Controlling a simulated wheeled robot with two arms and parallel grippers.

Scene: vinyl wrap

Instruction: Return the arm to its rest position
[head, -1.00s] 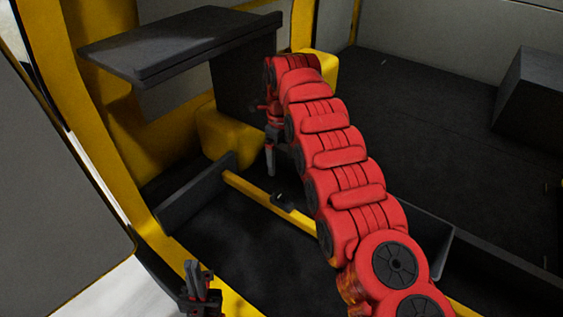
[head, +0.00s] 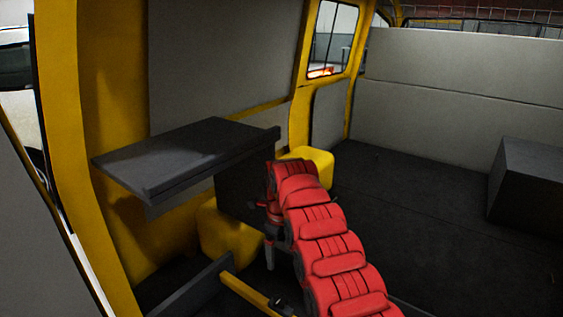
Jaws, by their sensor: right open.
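My red right arm (head: 335,260) reaches in from the bottom, right of centre, and bends down at its far end. My right gripper (head: 269,258) hangs below that bend, pointing down, with its jaws open. It is small and dark here, and I see nothing held in it. It is in front of the dark panel under the shelf, close to the yellow wheel-arch block. My left gripper is not in view.
A dark shelf (head: 185,158) juts out at left, above and left of the right gripper. A yellow bar (head: 247,294) runs low in front. A dark box (head: 526,190) stands at far right. Open dark floor (head: 415,205) lies right of the arm.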

